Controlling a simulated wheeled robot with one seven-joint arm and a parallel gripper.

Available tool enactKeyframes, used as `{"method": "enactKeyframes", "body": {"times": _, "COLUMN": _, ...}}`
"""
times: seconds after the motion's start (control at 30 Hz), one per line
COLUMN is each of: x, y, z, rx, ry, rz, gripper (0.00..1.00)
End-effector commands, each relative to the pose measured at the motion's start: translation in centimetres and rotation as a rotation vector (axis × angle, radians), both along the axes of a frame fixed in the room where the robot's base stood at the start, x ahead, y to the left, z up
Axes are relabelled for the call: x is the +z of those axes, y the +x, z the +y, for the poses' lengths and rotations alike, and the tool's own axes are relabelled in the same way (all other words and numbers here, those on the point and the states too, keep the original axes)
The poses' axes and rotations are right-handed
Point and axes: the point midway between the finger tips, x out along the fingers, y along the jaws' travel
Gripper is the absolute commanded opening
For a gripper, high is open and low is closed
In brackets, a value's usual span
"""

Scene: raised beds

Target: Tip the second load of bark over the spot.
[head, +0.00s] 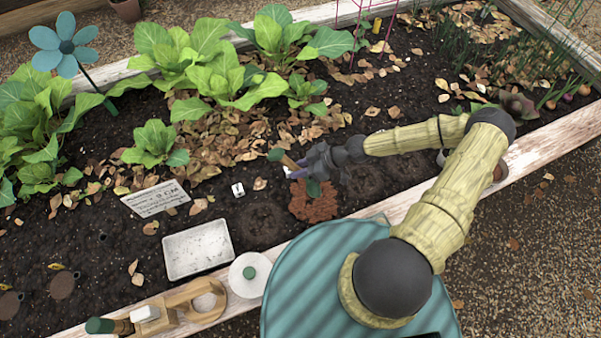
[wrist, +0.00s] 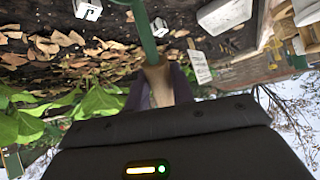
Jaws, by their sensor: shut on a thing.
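My gripper (head: 297,172) is shut on a wooden-handled tool (head: 287,161) with a green end. In the wrist view the wooden handle (wrist: 158,85) sits between the jaws and a green shaft (wrist: 145,32) runs on out of frame. A patch of reddish-brown bark (head: 314,207) lies on the soil just below my gripper in the head view. A green piece (head: 313,188) shows over the bark, in line with the handle; it looks like the tool's scoop, partly hidden. I cannot tell whether it holds bark.
A white tray (head: 197,249), a sign (head: 155,198) and a small white marker (head: 238,189) are to the left. A white round lid (head: 249,274) sits by the bed edge. Leafy plants (head: 235,80) fill the back.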

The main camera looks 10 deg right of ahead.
Motion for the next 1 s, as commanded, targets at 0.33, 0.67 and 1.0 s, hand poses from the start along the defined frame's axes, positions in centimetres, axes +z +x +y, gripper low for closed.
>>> {"method": "enactKeyframes", "body": {"times": 0.33, "x": -1.7, "y": 0.1, "z": -0.4, "rx": -0.009, "ry": 0.000, "rz": 0.000, "gripper": 0.00}}
{"method": "enactKeyframes", "body": {"times": 0.67, "x": -1.5, "y": 0.1, "z": -0.2, "rx": -0.006, "ry": -0.020, "rz": 0.013, "gripper": 0.00}}
{"method": "enactKeyframes", "body": {"times": 1.0, "x": -1.8, "y": 0.5, "z": 0.8, "rx": -0.001, "ry": -0.119, "rz": 0.055, "gripper": 0.00}}
